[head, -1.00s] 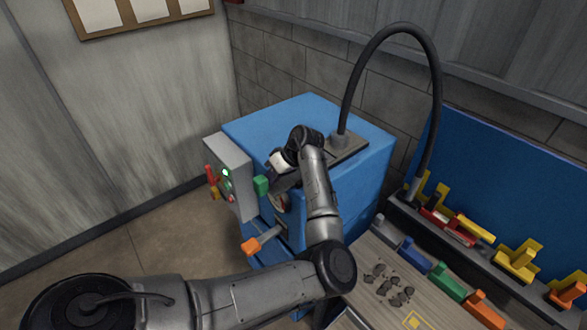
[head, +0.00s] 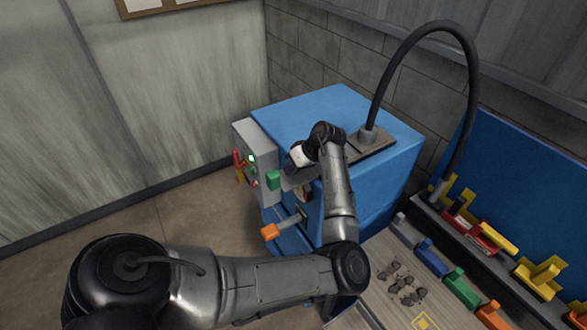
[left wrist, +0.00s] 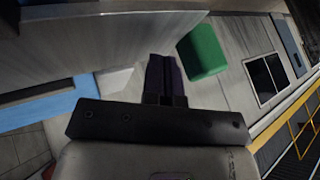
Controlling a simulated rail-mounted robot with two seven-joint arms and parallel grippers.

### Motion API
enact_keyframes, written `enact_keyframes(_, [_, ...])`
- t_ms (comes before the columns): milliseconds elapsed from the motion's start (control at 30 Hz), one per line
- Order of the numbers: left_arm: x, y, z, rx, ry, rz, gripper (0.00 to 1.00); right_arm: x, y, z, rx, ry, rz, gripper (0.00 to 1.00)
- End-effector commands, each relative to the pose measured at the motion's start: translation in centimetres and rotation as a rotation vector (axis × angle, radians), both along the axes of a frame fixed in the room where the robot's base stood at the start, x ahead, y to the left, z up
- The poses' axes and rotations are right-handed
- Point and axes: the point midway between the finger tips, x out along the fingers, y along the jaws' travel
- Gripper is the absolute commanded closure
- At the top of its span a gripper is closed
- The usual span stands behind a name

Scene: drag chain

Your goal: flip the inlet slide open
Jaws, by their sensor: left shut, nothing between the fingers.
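A green handle block (head: 274,180) shows at the front of the blue machine (head: 350,112), beside the grey control box. It also shows in the left wrist view (left wrist: 203,50), right of my fingers. An orange-ended lever (head: 270,231) sticks out lower on the machine front. I cannot tell which of these belongs to the inlet slide. My left gripper (left wrist: 163,72) is shut and empty, its dark fingers close beside the green block with a small gap in the wrist picture. In the head view my left arm hides part of the machine front. My right gripper is not in view.
The grey control box (head: 252,150) carries a red lever and a lit green button. A black hose (head: 425,30) arches from the machine top to the right. A bench with dark lumps (head: 404,284) and coloured blocks stands at right. Floor is free at left.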

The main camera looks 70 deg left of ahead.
Motion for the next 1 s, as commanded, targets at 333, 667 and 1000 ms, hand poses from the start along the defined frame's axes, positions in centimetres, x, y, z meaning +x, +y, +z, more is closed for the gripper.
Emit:
enact_keyframes(333, [3.9, -1.3, 4.3, 0.0, -0.005, 0.0, 1.0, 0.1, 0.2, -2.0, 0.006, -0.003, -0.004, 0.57])
enact_keyframes(667, [5.9, -2.4, 7.5, -0.002, -0.003, 0.0, 1.0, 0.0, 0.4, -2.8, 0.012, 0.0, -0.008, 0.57])
enact_keyframes(1000, [6.2, -2.6, 8.0, -0.002, -0.003, 0.0, 1.0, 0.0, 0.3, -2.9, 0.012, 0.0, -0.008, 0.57])
